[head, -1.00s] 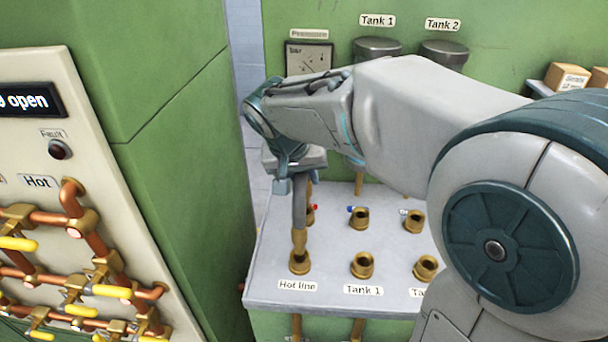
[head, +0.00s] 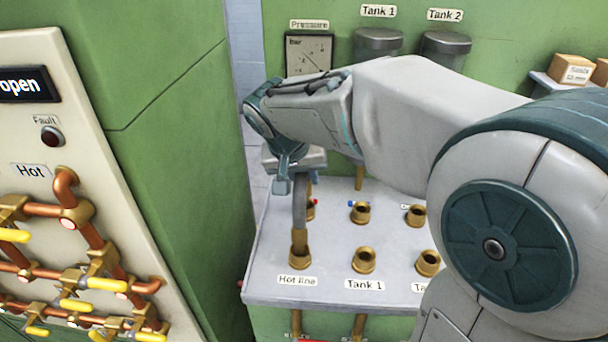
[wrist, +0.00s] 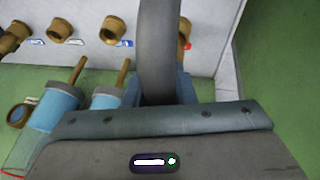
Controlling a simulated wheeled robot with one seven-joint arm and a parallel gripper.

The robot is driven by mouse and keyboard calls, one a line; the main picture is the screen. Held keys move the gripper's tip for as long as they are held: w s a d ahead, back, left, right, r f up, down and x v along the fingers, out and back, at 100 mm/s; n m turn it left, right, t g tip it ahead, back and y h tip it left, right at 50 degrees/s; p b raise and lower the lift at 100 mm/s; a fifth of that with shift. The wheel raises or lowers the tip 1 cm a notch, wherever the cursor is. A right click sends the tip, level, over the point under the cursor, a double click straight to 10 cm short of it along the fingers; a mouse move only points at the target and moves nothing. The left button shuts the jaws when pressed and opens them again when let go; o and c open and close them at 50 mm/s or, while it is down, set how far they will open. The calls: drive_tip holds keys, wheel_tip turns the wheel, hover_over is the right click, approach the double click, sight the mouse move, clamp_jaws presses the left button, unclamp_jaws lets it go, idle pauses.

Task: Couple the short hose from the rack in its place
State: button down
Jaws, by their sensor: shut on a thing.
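The short hose (head: 299,208) is a grey tube with a brass end. It hangs upright under my gripper (head: 292,178) in the head view. Its brass lower end meets the brass Hot line socket (head: 299,262) at the front left of the grey shelf; how deep it sits I cannot tell. In the wrist view the hose (wrist: 158,45) runs between the blue fingers of my gripper (wrist: 160,90), which is shut on it. The hose's upper end is hidden. The Tank 1 socket (head: 363,261) beside it is empty.
Several other brass sockets stand on the grey shelf (head: 330,290), including one with a blue mark (head: 360,212). A green cabinet (head: 175,130) and a pipe panel (head: 30,120) with yellow-handled valves stand left. Boxes (head: 573,69) rest at the back right.

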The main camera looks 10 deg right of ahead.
drive_tip(key=shift+f+b, duration=0.85)
drive_tip(key=shift+f, duration=0.15)
drive_tip(key=c, duration=1.1)
unclamp_jaws()
drive_tip(key=shift+r, duration=0.1)
drive_tip(key=v, duration=1.2)
drive_tip(key=s+d+f+y, duration=0.1)
drive_tip(key=s+d+f, duration=0.3)
drive_tip(key=f, duration=0.1)
drive_tip(key=s+d+f+n+y, duration=0.1)
drive_tip(key=s+d+f, duration=0.3)
drive_tip(key=s+f, duration=0.1)
drive_tip(key=s+d+f+g+y, duration=0.1)
drive_tip(key=s+d+f, duration=0.3)
drive_tip(key=f, duration=0.2)
drive_tip(key=shift+s+d+f+n, duration=0.1)
drive_tip(key=shift+s+f+n, duration=0.15)
drive_tip(key=shift+s+n, duration=0.1)
